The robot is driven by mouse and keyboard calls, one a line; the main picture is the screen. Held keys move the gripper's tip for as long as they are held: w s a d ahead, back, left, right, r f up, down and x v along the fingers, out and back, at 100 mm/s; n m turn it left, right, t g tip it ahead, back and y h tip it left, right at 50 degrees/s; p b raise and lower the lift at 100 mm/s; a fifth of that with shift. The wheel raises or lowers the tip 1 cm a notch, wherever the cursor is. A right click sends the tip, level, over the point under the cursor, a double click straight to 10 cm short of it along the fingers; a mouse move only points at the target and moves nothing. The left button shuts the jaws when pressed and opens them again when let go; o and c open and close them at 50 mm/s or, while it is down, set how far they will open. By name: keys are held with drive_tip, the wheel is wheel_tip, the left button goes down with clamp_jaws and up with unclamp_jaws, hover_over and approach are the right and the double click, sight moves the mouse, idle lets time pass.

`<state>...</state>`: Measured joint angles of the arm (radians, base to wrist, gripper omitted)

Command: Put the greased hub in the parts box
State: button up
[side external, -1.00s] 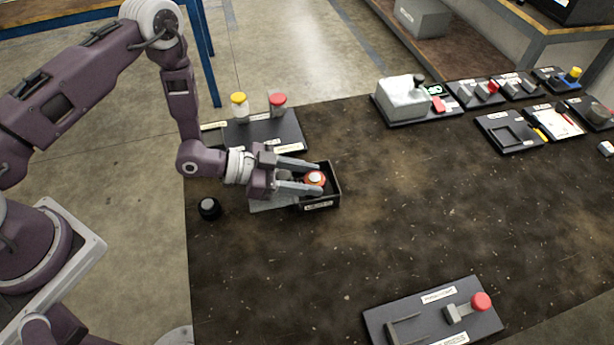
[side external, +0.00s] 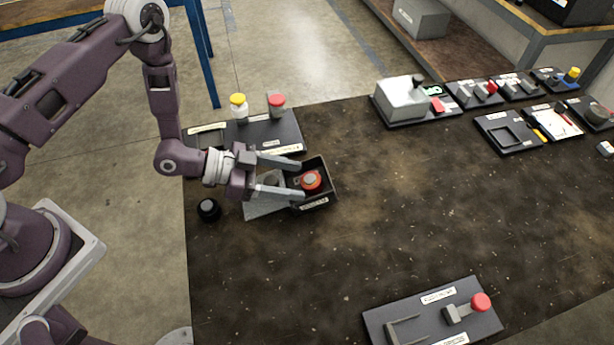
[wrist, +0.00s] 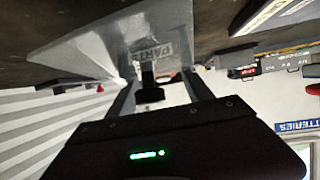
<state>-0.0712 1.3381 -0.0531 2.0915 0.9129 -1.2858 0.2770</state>
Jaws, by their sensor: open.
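The hub (side external: 311,180), a red-orange disc with a grey centre, lies inside the dark, open-topped parts box (side external: 333,188). A white label is on the box's front. My gripper (side external: 301,180) is open, with its fingers reaching over the box from the left, one on the far side and one on the near side. Its fingertips are beside the hub's left part and hold nothing. In the wrist view the open fingers (wrist: 160,88) show near a grey surface lettered "PART"; I cannot make out the hub there.
A grey plate (side external: 262,207) adjoins the box's left side. A black round knob (side external: 208,209) stands further left. A clamp-like fixture (side external: 435,312) lies at front right. The middle bench is clear.

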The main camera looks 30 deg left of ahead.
drive_tip(key=v, duration=0.8)
drive_tip(key=shift+a+r, duration=0.15)
drive_tip(key=shift+r, duration=0.15)
drive_tip(key=w+a+r+y, duration=0.4)
drive_tip(key=w, duration=0.1)
drive_tip(key=s+a+r+n+y, duration=0.1)
drive_tip(key=a+r+n+y, duration=0.1)
drive_tip(key=a+r+y, duration=0.35)
drive_tip(key=s+a+r+n+y, duration=0.1)
drive_tip(key=a+r+n+y, duration=0.15)
drive_tip(key=r, duration=0.65)
drive_tip(key=s+d+r+n+g, duration=0.1)
drive_tip(key=s+r+n, duration=0.2)
drive_tip(key=s, duration=0.8)
drive_tip(key=s+d+r+n+g+h, duration=0.1)
drive_tip(key=s+r, duration=0.4)
drive_tip(key=s, duration=0.6)
drive_tip(key=shift+s+d+r+n, duration=0.2)
drive_tip(key=shift+d+r+n, duration=0.25)
drive_tip(key=shift+n, duration=0.8)
